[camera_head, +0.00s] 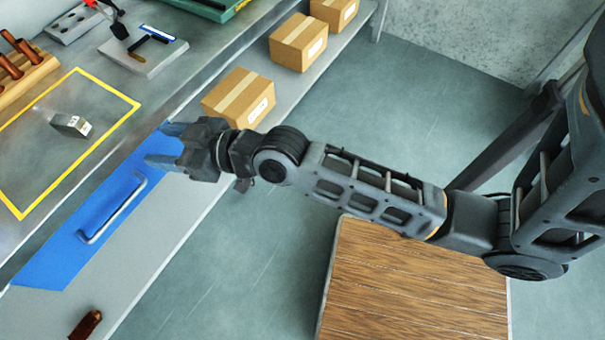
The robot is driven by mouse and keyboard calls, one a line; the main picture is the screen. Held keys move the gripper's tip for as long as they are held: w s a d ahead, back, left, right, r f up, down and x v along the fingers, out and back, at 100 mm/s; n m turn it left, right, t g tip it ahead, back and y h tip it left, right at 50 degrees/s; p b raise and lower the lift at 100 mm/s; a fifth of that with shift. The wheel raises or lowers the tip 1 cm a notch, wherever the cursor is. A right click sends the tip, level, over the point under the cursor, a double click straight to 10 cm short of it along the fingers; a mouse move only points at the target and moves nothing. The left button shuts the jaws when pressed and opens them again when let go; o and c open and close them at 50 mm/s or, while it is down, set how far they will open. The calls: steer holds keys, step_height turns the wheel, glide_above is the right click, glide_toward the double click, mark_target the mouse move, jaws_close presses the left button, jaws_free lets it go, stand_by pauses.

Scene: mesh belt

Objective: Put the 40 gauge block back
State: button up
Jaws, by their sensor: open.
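A small grey metal block (68,125) with a white label lies on the grey bench top, inside a yellow taped outline (110,92). The number on its label is too small to read surely; it is the only block of this kind I can make out. My gripper (160,145) is open and empty, pointing left. In the picture it is right of the block and apart from it, over the upper end of a blue drawer front (60,252). The drawer has a pale bar handle (112,208) and looks closed. Its inside is hidden.
A wooden rack (28,75) with brown handles stands at the bench's left. A grey plate with tools (145,55) and a green case (215,8) are farther back. Cardboard boxes (225,92) sit on the lower shelf. A brown object (86,324) lies lower left.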

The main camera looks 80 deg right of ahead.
steer(key=s+a, duration=0.1)
steer(key=s, duration=1.5)
steer(key=s+a+r, duration=0.1)
steer(key=s+r, duration=0.2)
steer(key=s, duration=0.3)
steer(key=s+a+r+g, duration=0.1)
steer(key=s+r, duration=0.2)
steer(key=s, duration=0.4)
steer(key=shift+s+a, duration=0.3)
steer(key=shift+a, duration=0.05)
